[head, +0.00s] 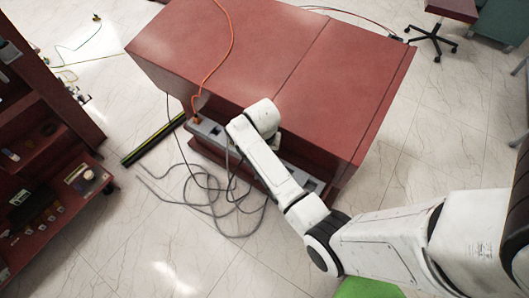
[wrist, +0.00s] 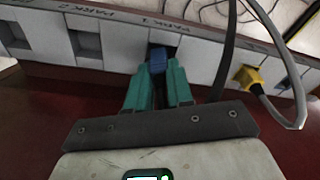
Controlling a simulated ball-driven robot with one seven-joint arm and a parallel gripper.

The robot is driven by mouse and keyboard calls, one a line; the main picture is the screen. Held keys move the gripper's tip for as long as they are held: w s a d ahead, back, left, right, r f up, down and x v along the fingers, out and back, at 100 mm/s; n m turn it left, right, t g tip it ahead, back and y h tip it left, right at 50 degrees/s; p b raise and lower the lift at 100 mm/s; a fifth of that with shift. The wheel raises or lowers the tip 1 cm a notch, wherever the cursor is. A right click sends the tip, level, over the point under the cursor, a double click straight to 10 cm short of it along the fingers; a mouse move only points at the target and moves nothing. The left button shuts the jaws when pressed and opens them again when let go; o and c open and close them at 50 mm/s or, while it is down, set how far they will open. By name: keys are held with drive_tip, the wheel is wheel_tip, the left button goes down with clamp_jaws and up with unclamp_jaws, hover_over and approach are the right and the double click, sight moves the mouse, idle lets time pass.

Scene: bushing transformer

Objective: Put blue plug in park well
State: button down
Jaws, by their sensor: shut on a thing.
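My gripper (wrist: 157,82) has teal fingers and is shut on the blue plug (wrist: 157,60). The plug's front end is at the dark opening of the well marked PARK 1 on the light grey strip (wrist: 120,42). I cannot tell how far the plug is inside it. The well marked PARK 2 (wrist: 85,44) is to its left and looks empty. In the head view my forearm and wrist reach to the strip (head: 209,130) along the red cabinet, and they hide the gripper and the plug.
A yellow plug (wrist: 247,77) with a grey cable sits at the strip, right of my gripper. A dark cable (wrist: 228,50) passes close to my right finger. Loose grey cables (head: 222,207) lie on the floor. An orange cable (head: 230,45) crosses the red cabinet (head: 330,90).

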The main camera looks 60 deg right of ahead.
drive_tip(key=shift+f, duration=0.45)
drive_tip(key=shift+f, duration=0.1)
drive_tip(key=c, duration=1)
unclamp_jaws()
wheel_tip(320, 180, up, 12)
drive_tip(key=a, duration=0.1)
drive_tip(key=s+a+f+n, duration=0.1)
drive_tip(key=s+a+n, duration=0.5)
drive_tip(key=s, duration=0.4)
drive_tip(key=s+a+f+n+y, duration=0.1)
drive_tip(key=s+a+f+n, duration=0.1)
drive_tip(key=s+a+n, duration=0.4)
drive_tip(key=s, duration=0.4)
drive_tip(key=shift+f+n, duration=0.2)
drive_tip(key=shift+n, duration=0.1)
